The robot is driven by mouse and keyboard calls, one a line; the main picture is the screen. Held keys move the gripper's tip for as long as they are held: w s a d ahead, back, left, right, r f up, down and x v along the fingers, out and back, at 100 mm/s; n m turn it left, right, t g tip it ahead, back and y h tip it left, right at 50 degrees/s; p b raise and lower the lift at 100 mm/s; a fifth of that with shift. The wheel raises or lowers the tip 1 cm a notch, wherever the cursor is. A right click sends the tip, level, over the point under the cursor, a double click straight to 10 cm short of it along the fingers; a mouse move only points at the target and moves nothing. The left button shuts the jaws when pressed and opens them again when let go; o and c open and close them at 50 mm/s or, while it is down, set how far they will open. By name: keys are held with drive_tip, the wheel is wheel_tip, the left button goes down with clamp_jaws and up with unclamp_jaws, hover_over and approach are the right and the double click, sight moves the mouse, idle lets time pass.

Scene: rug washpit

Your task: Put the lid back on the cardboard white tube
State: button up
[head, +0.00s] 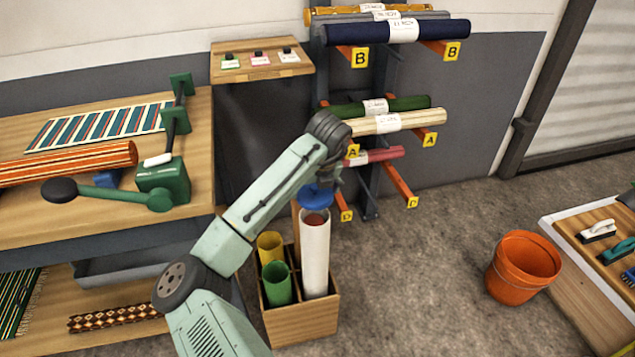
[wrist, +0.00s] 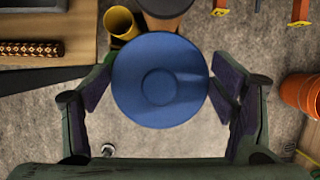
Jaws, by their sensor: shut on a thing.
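The blue round lid (head: 316,195) is held in my gripper (wrist: 160,88). In the wrist view the lid (wrist: 158,82) sits between the two fingers, its flat round face towards the camera. The tall white cardboard tube (head: 315,262) stands upright in a wooden crate (head: 300,325), its top open with a reddish inside showing. In the head view the lid is just above and near the tube's open top; I cannot tell whether they touch. The white tube is not seen in the wrist view, where the lid covers much of the middle.
A yellow tube (head: 270,246) and a green tube (head: 277,284) stand in the same crate, left of the white one. A rack with rolled rugs (head: 390,122) is behind. A workbench (head: 100,215) is at left. An orange bucket (head: 522,268) stands on clear floor at right.

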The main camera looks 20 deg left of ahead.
drive_tip(key=shift+s+f+b, duration=0.15)
drive_tip(key=shift+f+b, duration=0.3)
drive_tip(key=shift+f, duration=0.15)
wheel_tip(320, 180, down, 3)
drive_tip(key=shift+f+b, duration=0.15)
drive_tip(key=shift+b, duration=1.1)
drive_tip(key=shift+f+b, duration=0.4)
drive_tip(key=shift+f, duration=0.45)
drive_tip(key=shift+p, duration=0.35)
drive_tip(key=shift+f, duration=0.15)
idle(0.4)
drive_tip(key=o, duration=1)
